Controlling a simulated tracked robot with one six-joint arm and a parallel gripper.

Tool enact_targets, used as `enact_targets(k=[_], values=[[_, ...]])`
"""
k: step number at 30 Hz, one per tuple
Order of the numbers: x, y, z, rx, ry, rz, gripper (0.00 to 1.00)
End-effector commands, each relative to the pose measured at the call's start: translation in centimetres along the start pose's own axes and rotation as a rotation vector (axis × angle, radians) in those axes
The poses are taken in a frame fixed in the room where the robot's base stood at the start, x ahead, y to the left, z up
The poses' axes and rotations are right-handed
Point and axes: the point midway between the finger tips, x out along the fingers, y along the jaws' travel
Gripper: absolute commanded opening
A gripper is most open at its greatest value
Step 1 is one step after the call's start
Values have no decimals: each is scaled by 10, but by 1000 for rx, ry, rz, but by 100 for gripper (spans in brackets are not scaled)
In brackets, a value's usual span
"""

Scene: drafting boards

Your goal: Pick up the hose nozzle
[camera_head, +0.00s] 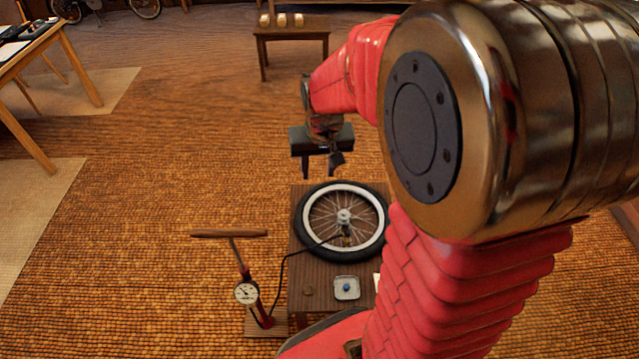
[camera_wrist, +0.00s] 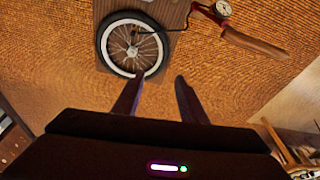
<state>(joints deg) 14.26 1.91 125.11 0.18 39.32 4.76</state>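The hose nozzle (camera_head: 346,238) is a small dark piece with a brassy tint at the end of a black hose. It lies over the spokes just below the hub of a bicycle wheel (camera_head: 303,225). In the wrist view the nozzle (camera_wrist: 133,50) is small, near the wheel's hub, and its exact shape is hard to tell. My gripper (camera_head: 320,168) is open and empty, beyond the wheel's far edge and above the floor. In the wrist view my gripper's fingers (camera_wrist: 159,78) are spread apart, with one fingertip overlapping the wheel's rim. The nozzle is not between them.
The wheel lies flat on a low wooden bench (camera_head: 301,268). A red floor pump (camera_head: 247,285) with a gauge and wooden handle stands at its left. A small tray (camera_head: 340,296) holds a blue item. A small table (camera_head: 290,33) stands behind. Open floor lies left.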

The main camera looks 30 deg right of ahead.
Motion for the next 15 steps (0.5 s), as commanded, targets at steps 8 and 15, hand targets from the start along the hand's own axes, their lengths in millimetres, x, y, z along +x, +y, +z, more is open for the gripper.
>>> enact_targets(k=[8,15], values=[[67,28,-19,84,-66,20,39],[129,56,-26,155,-118,34,39]])
